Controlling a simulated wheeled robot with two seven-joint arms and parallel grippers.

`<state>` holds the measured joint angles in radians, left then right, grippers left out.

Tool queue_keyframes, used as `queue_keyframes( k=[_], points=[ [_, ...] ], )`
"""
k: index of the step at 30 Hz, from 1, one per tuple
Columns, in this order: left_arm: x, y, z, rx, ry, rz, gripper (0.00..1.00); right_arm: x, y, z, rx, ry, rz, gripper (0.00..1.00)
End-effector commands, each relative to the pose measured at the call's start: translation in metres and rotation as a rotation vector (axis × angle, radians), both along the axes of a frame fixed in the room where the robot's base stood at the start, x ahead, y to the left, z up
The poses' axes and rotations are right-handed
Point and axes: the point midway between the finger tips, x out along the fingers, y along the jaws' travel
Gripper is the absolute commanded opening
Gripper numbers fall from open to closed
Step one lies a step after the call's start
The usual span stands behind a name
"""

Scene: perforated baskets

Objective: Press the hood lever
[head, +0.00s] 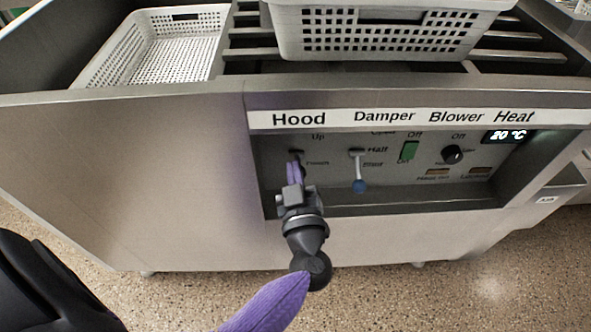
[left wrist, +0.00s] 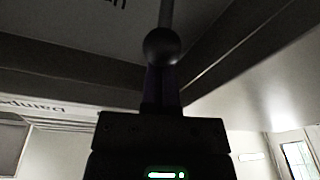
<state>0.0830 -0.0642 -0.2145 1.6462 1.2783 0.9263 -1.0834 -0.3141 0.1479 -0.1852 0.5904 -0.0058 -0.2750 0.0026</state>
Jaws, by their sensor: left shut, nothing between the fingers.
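The hood lever (head: 296,153) is on the recessed control panel below the "Hood" label, between "Up" and a lower word partly hidden by my gripper. Only its dark base shows clearly in the head view. My left gripper (head: 293,170) is shut, with its purple fingers up against the lever area. In the left wrist view a dark ball knob (left wrist: 168,46) on a thin rod stands right at the tips of my shut fingers (left wrist: 162,85). Whether they touch is hard to tell in the dark picture. My right gripper is out of view.
Right of the hood lever are the damper lever (head: 358,170) with a blue ball, a green blower switch (head: 409,151) and a black heat knob (head: 453,155). The panel's frame surrounds them. White perforated baskets (head: 95,68) (head: 290,42) sit on top.

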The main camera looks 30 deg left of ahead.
Motion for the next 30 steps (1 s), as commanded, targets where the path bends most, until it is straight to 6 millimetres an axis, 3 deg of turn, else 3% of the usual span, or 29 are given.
queue_keyframes(
  k=[13, 24, 30],
  points=[
    [-0.003, -0.002, -0.010, 0.049, -0.069, -0.001, 0.00, -0.006, 0.001, -0.015, 0.001, 0.016, -0.001, 0.00],
    [-0.007, -0.006, -0.033, 0.174, -0.248, -0.002, 0.00, -0.017, 0.004, -0.046, 0.006, 0.049, -0.004, 0.00],
    [-0.009, -0.007, -0.041, 0.171, -0.251, -0.002, 0.00, -0.018, 0.004, -0.050, 0.005, 0.053, -0.004, 0.00]
  ],
)
